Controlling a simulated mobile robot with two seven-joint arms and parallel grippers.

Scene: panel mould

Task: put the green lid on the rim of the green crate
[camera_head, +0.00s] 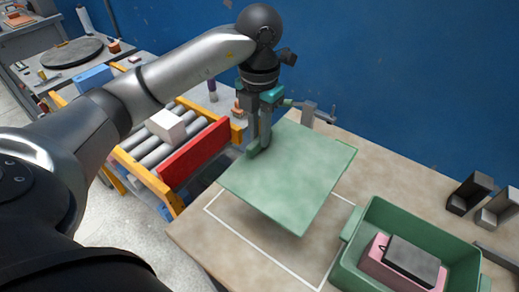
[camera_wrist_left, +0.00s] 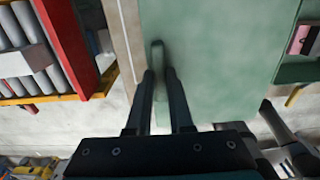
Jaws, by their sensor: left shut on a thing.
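The green lid (camera_head: 290,178) is a flat pale green panel held above the table, slightly tilted, left of the crate. My left gripper (camera_head: 258,150) is shut on the handle at the lid's left edge. In the left wrist view the two fingers of my left gripper (camera_wrist_left: 160,75) close on that handle, and the lid (camera_wrist_left: 215,60) spreads to the right. The green crate (camera_head: 350,243) stands open at the table's right front, with a pink box (camera_head: 374,262) and a dark grey block (camera_head: 412,260) inside. It also shows in the left wrist view (camera_wrist_left: 297,72). My right gripper is not in view.
A white outline (camera_head: 262,252) marks the tabletop (camera_head: 205,245) partly under the lid. Metal brackets (camera_head: 470,193) stand at the right back, near the blue wall (camera_head: 400,80). A roller conveyor (camera_head: 185,135) with a white box (camera_head: 166,126) lies left.

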